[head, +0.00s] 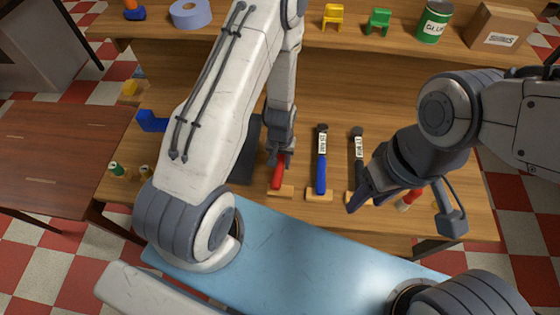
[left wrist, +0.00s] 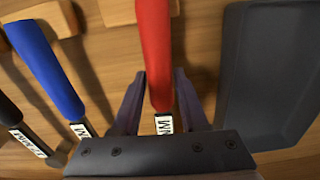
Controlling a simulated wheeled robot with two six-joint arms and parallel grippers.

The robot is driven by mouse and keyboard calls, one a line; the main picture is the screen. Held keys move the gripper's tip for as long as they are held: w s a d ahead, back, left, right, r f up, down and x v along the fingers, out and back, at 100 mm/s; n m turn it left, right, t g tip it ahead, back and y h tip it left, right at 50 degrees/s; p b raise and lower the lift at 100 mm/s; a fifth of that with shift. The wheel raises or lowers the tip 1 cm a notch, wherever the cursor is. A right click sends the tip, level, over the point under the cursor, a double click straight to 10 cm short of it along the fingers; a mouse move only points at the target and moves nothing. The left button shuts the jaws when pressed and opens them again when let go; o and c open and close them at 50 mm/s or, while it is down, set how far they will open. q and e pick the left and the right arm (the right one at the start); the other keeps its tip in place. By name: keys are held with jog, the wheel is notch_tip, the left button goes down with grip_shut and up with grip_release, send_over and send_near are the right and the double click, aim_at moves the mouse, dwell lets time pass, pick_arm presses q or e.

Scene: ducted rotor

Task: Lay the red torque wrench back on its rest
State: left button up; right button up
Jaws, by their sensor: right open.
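The red torque wrench (head: 278,177) lies at the front of the wooden workbench, its handle over a pale wooden rest block (head: 287,190). My left gripper (head: 281,160) is down at the wrench. In the left wrist view the red handle (left wrist: 156,45) runs between my two fingers (left wrist: 160,78), with its white label close to the palm. The fingers are very near the handle; I cannot tell whether they press on it. The wrench's head is hidden by my gripper.
A blue-handled wrench (head: 321,172) and a black-handled wrench (head: 358,148) lie to the right. Another red-handled thing (head: 408,200) is partly hidden by my right gripper. A dark grey tray (left wrist: 270,75) lies beside the red wrench.

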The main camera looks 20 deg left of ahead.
pick_arm(q)
jog(key=shift+o, duration=1.3)
notch_tip(320, 180, up, 11)
jog(key=p, duration=0.9)
jog(key=shift+f, duration=0.2)
jog(key=shift+d, duration=0.1)
jog(key=s+d+r+m+h+b, duration=0.1)
jog(key=s+d+r+m+b, duration=0.4)
jog(key=d+r+b, duration=0.6)
jog(key=s+d+r+m+b, duration=0.2)
jog(key=s+m+b, duration=0.2)
jog(key=s, duration=0.8)
jog(key=shift+s+r+m+b, duration=0.3)
jog(key=shift+s+m+b, duration=0.1)
